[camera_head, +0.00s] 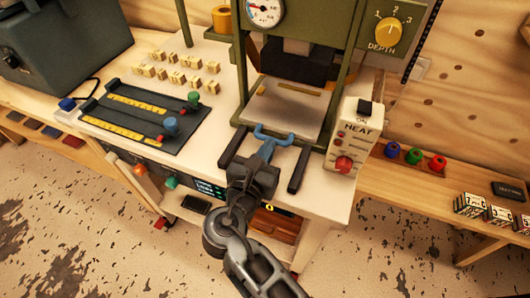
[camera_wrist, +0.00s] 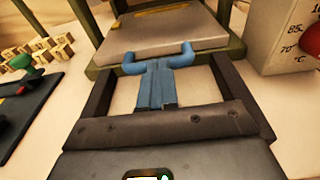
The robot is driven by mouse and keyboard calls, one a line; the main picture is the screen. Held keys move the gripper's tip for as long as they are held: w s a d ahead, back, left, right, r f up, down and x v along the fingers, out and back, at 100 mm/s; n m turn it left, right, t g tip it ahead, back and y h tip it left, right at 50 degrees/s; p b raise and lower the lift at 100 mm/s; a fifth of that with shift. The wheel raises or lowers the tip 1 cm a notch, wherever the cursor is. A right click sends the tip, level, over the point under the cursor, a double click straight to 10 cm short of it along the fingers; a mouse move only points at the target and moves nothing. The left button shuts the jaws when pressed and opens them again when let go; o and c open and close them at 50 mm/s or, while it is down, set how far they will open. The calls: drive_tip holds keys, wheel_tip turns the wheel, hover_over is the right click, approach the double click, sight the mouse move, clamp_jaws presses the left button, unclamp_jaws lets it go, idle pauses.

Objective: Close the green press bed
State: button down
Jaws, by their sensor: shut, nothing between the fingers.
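The green press (camera_head: 352,65) stands on the white-topped bench. Its pale metal bed (camera_head: 288,108) lies low between the uprights, with a blue handle (camera_head: 262,134) on its front edge. Two dark rails (camera_head: 299,170) stick out toward me on either side. My gripper (camera_head: 266,148) is shut and empty, between the rails at the handle. In the wrist view the bed (camera_wrist: 160,32) fills the upper middle. The blue fingers (camera_wrist: 157,84) lie side by side, their tips against or just at the middle of the handle (camera_wrist: 187,53); exact contact cannot be told.
A white HEAT box (camera_head: 350,138) stands close right of the press. Left are a dark tray (camera_head: 145,115) with green and blue knobs and several small letter blocks (camera_head: 175,72). A lower wooden shelf (camera_head: 400,176) with coloured rolls lies right.

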drive_tip(key=shift+r+x, duration=0.15)
drive_tip(key=shift+x, duration=0.7)
drive_tip(key=shift+r+x, duration=0.15)
drive_tip(key=shift+x, duration=0.7)
drive_tip(key=shift+d, duration=0.1)
drive_tip(key=shift+s, duration=0.1)
drive_tip(key=v, duration=0.8)
